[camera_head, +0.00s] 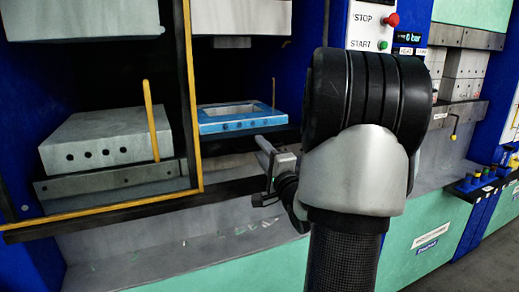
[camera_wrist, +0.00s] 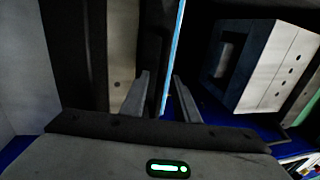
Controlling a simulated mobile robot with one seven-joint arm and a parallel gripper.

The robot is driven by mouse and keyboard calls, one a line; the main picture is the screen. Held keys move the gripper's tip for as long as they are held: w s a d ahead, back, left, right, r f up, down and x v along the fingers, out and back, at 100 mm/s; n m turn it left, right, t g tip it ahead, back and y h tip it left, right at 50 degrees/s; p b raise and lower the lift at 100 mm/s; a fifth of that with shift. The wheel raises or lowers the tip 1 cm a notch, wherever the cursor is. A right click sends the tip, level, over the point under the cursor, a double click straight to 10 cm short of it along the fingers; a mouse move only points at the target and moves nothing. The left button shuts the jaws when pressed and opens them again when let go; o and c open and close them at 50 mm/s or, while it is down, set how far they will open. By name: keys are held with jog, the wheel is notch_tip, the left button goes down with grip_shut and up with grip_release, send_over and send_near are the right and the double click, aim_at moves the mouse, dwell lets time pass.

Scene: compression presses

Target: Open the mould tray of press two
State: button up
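A blue mould tray (camera_head: 240,121) with a pale rectangular recess sits in the dark press bay in the middle of the head view. A thin upright orange rod (camera_head: 273,92) stands at its right end. My gripper (camera_head: 266,152) is in front of and below the tray's right end, apart from it in the picture. In the wrist view the two fingers (camera_wrist: 160,97) stand apart with no object clearly held between them. A light blue strip (camera_wrist: 177,50) runs beyond the fingertips; I cannot tell what it belongs to. No press number is readable.
A yellow-edged guard frame (camera_head: 190,100) stands left of the tray. Behind it is a grey block (camera_head: 110,140) with a yellow rod (camera_head: 151,120). A control panel with a red stop button (camera_head: 391,20) is above right. A grey ledge (camera_head: 190,255) runs below.

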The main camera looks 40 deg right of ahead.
jog(key=shift+w+d+r, duration=0.1)
jog(key=shift+w, duration=0.3)
jog(key=shift+c, duration=0.4)
grip_shut()
jog(key=shift+s, duration=0.15)
